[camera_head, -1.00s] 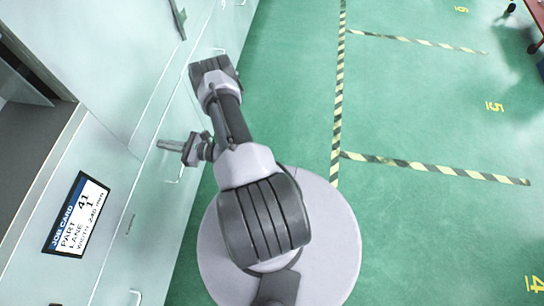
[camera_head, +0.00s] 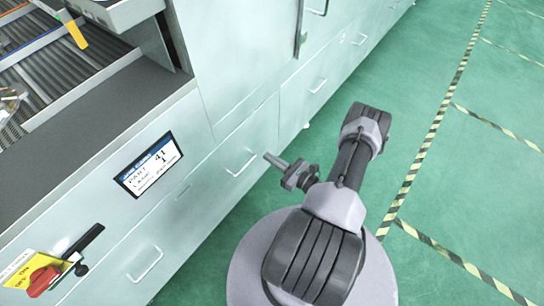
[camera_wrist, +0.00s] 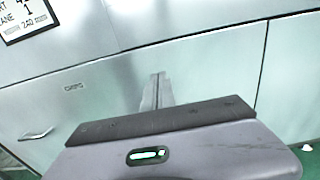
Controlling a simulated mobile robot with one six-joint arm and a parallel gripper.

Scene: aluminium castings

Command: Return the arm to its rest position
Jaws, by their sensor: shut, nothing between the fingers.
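My arm is folded over my round base in the head view. My gripper (camera_head: 275,161) points left, toward the pale cabinet front (camera_head: 240,150), and is shut with nothing held. In the wrist view my gripper (camera_wrist: 158,76) shows as narrow closed fingers beyond the dark edge of my own body, in front of the cabinet panels. I cannot tell exactly how far the fingertips are from the cabinet, but a gap seems to show.
A job card (camera_head: 148,164) is on the cabinet front. A red rotary switch (camera_head: 40,280) on a yellow plate is at lower left. A roller rack (camera_head: 70,70) is at upper left. Green floor (camera_head: 440,190) with striped tape (camera_head: 425,150) is open at right.

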